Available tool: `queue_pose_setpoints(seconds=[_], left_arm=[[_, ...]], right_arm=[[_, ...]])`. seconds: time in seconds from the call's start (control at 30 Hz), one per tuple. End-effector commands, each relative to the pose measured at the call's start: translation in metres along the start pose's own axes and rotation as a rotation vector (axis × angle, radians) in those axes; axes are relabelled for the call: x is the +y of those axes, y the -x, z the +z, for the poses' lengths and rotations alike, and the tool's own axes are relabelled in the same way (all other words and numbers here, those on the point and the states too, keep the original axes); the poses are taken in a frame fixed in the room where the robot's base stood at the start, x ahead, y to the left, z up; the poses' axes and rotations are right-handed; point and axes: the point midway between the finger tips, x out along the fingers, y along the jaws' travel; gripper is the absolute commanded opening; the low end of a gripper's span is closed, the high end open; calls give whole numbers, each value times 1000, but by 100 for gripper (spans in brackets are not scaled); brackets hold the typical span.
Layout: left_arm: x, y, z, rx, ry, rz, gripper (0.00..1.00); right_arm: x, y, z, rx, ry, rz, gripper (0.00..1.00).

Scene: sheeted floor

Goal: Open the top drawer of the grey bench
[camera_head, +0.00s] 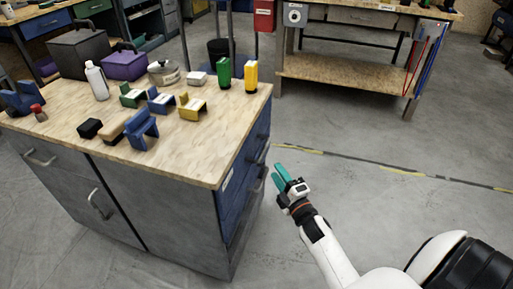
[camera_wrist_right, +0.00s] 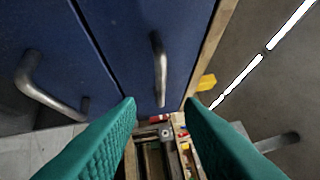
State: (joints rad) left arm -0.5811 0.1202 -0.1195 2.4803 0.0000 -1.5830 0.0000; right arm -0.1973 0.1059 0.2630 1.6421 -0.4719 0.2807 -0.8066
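The grey bench (camera_head: 165,205) stands at the left with a wooden top. Its right side carries blue drawer fronts with metal handles, and the drawers look shut. The top drawer (camera_head: 258,135) lies just under the wooden top; its handle (camera_head: 263,155) is near my right gripper (camera_head: 282,174). In the right wrist view, the top drawer's handle (camera_wrist_right: 160,68) is ahead of the teal fingers (camera_wrist_right: 160,120), near the middle. A lower drawer's handle (camera_wrist_right: 48,90) is at the left. My right gripper is open and empty, apart from the handle. My left gripper is not in view.
Another workbench (camera_head: 345,70) stands behind. The floor right of the grey bench is clear.

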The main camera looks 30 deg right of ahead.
Motion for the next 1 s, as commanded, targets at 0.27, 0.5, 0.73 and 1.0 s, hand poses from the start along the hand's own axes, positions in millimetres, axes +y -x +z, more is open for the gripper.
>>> queue_pose_setpoints(seconds=[0.27, 0.5, 0.73, 1.0], left_arm=[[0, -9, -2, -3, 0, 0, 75], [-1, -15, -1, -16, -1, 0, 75], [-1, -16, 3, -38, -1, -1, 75], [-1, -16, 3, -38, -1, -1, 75]], right_arm=[[0, -57, 0, -2, -1, -6, 34], [0, -93, 0, -2, -3, -4, 34], [-1, -105, 1, -2, -3, -3, 34], [-1, -104, 1, -2, -3, -3, 26]])
